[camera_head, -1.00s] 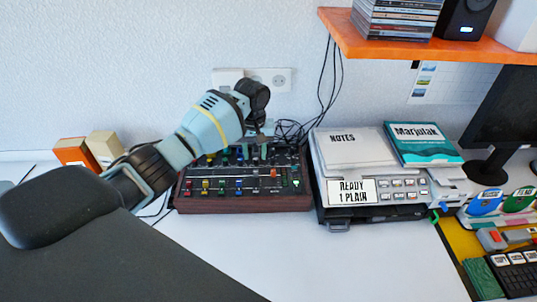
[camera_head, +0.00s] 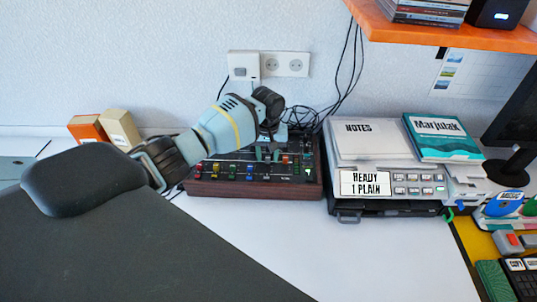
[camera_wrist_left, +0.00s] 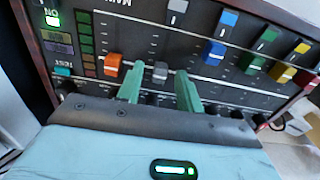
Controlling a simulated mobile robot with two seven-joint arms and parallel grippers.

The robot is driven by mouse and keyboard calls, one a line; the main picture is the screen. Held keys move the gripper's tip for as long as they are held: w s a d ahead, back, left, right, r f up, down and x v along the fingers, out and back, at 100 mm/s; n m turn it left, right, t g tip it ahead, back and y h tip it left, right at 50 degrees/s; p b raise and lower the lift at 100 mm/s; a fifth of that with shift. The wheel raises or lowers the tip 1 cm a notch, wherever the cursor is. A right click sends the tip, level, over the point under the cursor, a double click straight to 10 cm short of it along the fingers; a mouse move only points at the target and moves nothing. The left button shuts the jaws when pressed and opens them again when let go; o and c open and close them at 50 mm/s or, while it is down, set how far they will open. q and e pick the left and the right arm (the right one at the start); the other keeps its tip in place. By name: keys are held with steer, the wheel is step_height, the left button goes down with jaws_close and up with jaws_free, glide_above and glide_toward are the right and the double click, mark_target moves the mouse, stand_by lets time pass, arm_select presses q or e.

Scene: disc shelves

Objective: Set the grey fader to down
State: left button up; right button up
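The mixer (camera_head: 215,187) is a dark panel with a brown wooden front edge, standing against the wall in the head view. The grey fader (camera_wrist_left: 160,72) shows in the left wrist view, beside an orange fader (camera_wrist_left: 112,64). My left gripper (camera_wrist_left: 160,90) has two green fingers apart, one on each side of the grey fader in that view. I cannot tell if either finger touches it. In the head view my left gripper (camera_head: 269,153) is low over the right half of the mixer and hides the grey fader. My right gripper is not in view.
Several coloured faders, including a blue one (camera_wrist_left: 214,52), sit beside the grey one. A grey device (camera_head: 410,205) with a notes book (camera_head: 370,140) stands right of the mixer. Two small boxes (camera_head: 121,127) stand left. Cables lie behind. The white desk in front is clear.

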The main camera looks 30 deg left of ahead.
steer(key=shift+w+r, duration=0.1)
arm_select(q)
jaws_close()
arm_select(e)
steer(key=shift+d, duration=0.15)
